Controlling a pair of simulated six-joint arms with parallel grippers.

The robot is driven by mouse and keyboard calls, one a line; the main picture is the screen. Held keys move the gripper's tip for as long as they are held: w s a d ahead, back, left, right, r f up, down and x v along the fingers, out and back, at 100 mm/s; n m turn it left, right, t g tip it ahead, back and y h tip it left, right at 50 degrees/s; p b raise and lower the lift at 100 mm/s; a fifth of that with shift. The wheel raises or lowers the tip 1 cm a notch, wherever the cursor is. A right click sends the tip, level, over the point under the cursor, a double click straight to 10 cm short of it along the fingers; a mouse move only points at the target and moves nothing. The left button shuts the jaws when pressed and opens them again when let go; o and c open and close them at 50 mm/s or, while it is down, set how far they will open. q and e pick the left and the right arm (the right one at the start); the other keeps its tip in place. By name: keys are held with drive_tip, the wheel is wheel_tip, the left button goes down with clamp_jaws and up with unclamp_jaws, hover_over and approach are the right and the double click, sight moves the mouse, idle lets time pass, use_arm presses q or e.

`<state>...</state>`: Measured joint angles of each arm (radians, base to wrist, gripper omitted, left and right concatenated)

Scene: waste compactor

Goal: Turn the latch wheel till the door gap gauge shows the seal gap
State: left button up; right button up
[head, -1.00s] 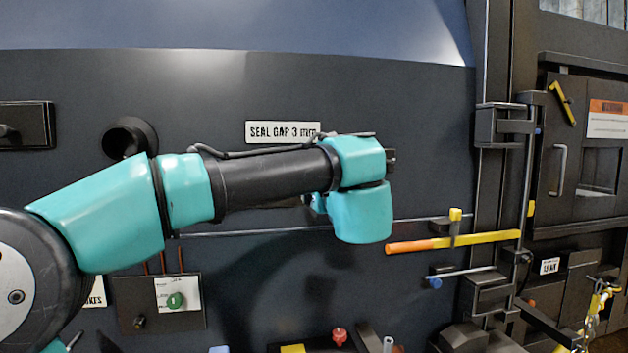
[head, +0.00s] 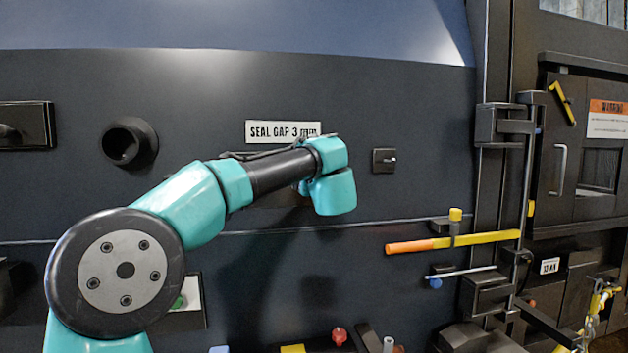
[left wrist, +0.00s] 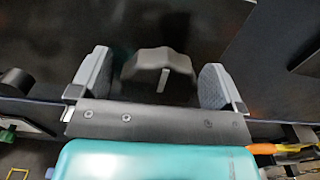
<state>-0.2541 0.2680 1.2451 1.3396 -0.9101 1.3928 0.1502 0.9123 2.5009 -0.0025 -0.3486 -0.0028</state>
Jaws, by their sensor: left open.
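The sign reading "SEAL GAP 3 mm" (head: 283,131) is on the dark wall, just above my left forearm. My left gripper (left wrist: 157,62) shows in the left wrist view with its two grey fingers wide apart. A dark faceted block (left wrist: 157,66) with a light mark lies in view between the fingers; I cannot tell whether it is the latch wheel, or whether the fingers touch it. In the head view my wrist hides the fingers and the wall behind. No door gap gauge can be made out for certain. My right gripper is not in view.
A small square plate with a light pin (head: 384,160) is right of my wrist. A round black socket (head: 128,143) is at left. An orange and yellow lever (head: 440,243) sticks out at lower right, before a barred door frame. A small white label (head: 549,266) is beyond it.

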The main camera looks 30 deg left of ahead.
use_arm(q)
drive_tip(key=c, duration=0.9)
drive_tip(key=shift+m, duration=0.3)
drive_tip(key=m, duration=0.4)
drive_tip(key=shift+w, duration=0.15)
drive_tip(key=m, duration=0.4)
drive_tip(key=shift+d+f+m, duration=0.15)
drive_tip(key=shift+m, duration=0.15)
drive_tip(key=m, duration=0.4)
drive_tip(key=shift+w+f+m, duration=0.1)
drive_tip(key=shift+m, duration=0.2)
drive_tip(key=shift+d+f+m, duration=0.1)
drive_tip(key=shift+m, duration=1.9)
